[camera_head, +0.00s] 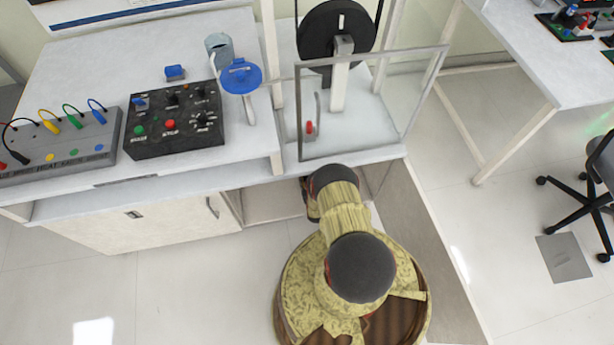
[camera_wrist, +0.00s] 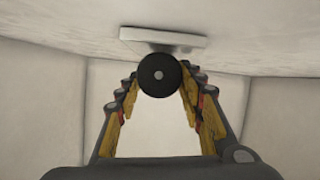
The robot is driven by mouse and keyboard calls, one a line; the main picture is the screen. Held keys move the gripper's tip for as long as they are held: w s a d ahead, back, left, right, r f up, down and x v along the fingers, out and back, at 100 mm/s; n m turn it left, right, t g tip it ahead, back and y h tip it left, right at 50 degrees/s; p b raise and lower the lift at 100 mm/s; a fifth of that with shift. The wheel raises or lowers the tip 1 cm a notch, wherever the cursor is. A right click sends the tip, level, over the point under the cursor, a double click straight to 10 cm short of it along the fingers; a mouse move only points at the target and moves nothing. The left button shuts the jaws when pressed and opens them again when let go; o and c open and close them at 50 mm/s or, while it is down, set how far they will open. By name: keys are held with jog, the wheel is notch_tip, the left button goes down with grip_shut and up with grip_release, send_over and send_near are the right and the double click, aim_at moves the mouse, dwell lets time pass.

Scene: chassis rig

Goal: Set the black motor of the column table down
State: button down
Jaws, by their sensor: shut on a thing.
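The black motor (camera_wrist: 158,76) shows end-on in the wrist view as a dark round body with a small pale centre. My gripper (camera_wrist: 160,88) has its yellow-padded fingers on both sides of it and is shut on it. A pale flat plate (camera_wrist: 185,42) lies just beyond the motor; I cannot tell whether they touch. Pale walls surround them. In the head view my arm reaches under the white column table (camera_head: 388,153), toward the open bay (camera_head: 270,203) below its top. My gripper and the motor are hidden there.
On the bench stand a black control box (camera_head: 175,122), a grey panel with cables (camera_head: 60,150) and a blue-topped stand (camera_head: 241,77). A clear-walled frame (camera_head: 372,62) holds a black wheel (camera_head: 318,35). A chair (camera_head: 590,195) stands right.

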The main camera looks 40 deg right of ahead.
jog(key=c, duration=1.2)
grip_release()
jog(key=shift+f, duration=0.1)
jog(key=shift+o, duration=0.2)
jog(key=shift+r, duration=0.2)
jog(key=p+v, duration=0.4)
jog(key=v, duration=0.6)
jog(key=shift+s+a+r, duration=0.15)
jog(key=shift+s, duration=0.1)
jog(key=shift+s+a+r+p, duration=0.2)
jog(key=shift+s+a+p, duration=0.2)
jog(key=shift+s, duration=0.15)
